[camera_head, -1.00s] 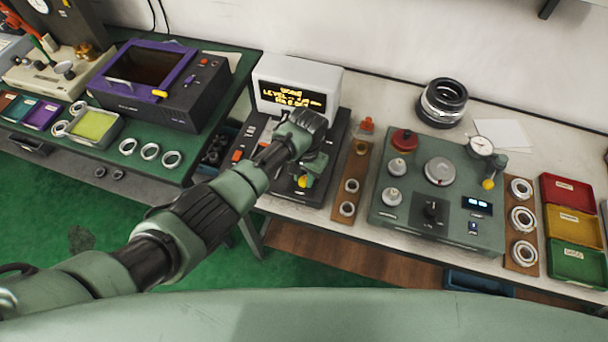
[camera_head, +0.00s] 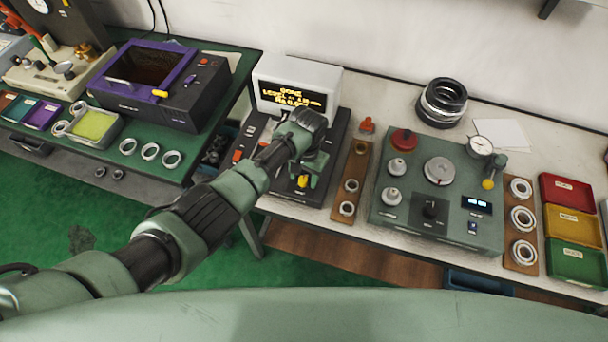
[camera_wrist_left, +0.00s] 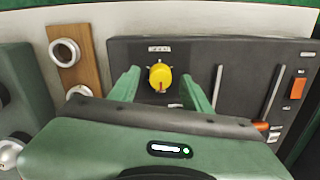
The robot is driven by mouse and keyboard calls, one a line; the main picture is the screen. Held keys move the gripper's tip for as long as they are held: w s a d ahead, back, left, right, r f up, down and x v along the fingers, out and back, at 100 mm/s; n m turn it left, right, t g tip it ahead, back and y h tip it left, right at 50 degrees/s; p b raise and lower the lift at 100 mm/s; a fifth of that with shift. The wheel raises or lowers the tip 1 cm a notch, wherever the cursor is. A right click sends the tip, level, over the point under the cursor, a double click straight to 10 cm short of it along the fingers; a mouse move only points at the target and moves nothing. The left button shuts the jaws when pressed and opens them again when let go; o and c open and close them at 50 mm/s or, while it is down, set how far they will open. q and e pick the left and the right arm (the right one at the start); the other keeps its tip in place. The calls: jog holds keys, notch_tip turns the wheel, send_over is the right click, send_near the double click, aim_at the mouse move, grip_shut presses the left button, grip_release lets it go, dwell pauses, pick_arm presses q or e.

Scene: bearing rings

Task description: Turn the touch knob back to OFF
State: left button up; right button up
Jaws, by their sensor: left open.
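The yellow touch knob (camera_wrist_left: 160,74) is on the dark face of the tester unit, under a small white label. A red mark on it points down in the left wrist view. The knob also shows small in the head view (camera_head: 303,182), partly hidden by my gripper. My left gripper (camera_wrist_left: 161,82) is open, with one green finger on each side of the knob. I cannot tell whether either finger touches it. In the head view the left gripper (camera_head: 304,172) is over the dark unit (camera_head: 337,150). My right gripper is not in view.
A white display (camera_head: 292,72) with orange text stands behind the unit. Slots and an orange switch (camera_wrist_left: 298,88) are right of the knob in the wrist view. A wooden strip with rings (camera_wrist_left: 79,58) is left of it. A green knob panel (camera_head: 400,215) stands farther right.

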aim_at(305, 179)
pick_arm(q)
notch_tip(305, 179, up, 8)
jog(key=shift+d+f+b, duration=0.1)
jog(key=shift+b, duration=0.2)
dwell(0.5)
